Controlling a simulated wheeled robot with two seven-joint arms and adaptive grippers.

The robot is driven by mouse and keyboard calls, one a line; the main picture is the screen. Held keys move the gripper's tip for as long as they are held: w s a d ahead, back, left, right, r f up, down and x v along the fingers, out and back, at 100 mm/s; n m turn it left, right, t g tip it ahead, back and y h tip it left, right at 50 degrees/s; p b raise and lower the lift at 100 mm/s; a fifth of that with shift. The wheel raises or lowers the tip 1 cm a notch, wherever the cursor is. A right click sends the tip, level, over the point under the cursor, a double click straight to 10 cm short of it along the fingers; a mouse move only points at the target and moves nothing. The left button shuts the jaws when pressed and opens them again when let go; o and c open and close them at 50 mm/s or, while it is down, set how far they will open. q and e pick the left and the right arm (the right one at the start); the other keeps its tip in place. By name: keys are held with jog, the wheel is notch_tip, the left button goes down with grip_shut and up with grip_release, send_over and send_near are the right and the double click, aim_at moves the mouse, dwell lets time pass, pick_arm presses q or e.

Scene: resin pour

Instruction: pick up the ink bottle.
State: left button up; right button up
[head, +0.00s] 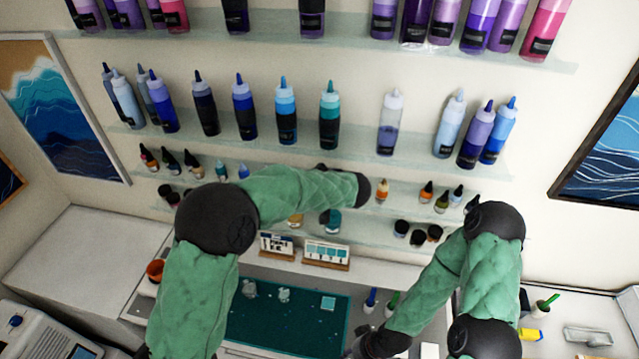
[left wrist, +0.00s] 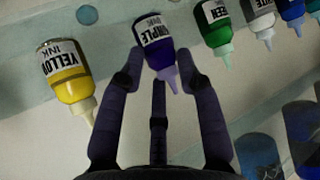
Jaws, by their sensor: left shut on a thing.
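In the left wrist view, the purple ink bottle (left wrist: 157,42) has a white label, a violet body and a lighter purple nozzle. My left gripper (left wrist: 160,62) is shut on it, with one finger on each side. The picture is upside down there, so the nozzle points down in it. In the head view, my left arm reaches to the small-bottle shelf, and its own forearm and wrist hide the gripper and the held bottle.
A yellow ink bottle (left wrist: 70,75) and a green ink bottle (left wrist: 214,30) flank the held one, with other inks beyond. Glass shelves (head: 130,137) with tall bottles are above. Below are dark jars, small sign cards (head: 326,254) and a teal mat (head: 262,325).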

pick_arm(q)
jog(key=shift+r, duration=0.1)
jog(key=shift+s+d+r, duration=0.1)
jog(key=shift+s, duration=0.05)
jog(key=s+f+b+v, duration=0.1)
jog(key=b+v, duration=0.4)
jog(key=v, duration=1)
jog(key=shift+s+d+f, duration=0.2)
jog(key=shift+s, duration=0.05)
pick_arm(e)
notch_tip(320, 180, down, 5)
jog(key=shift+f, duration=0.1)
pick_arm(q)
jog(key=o, duration=0.5)
jog(key=c, duration=0.5)
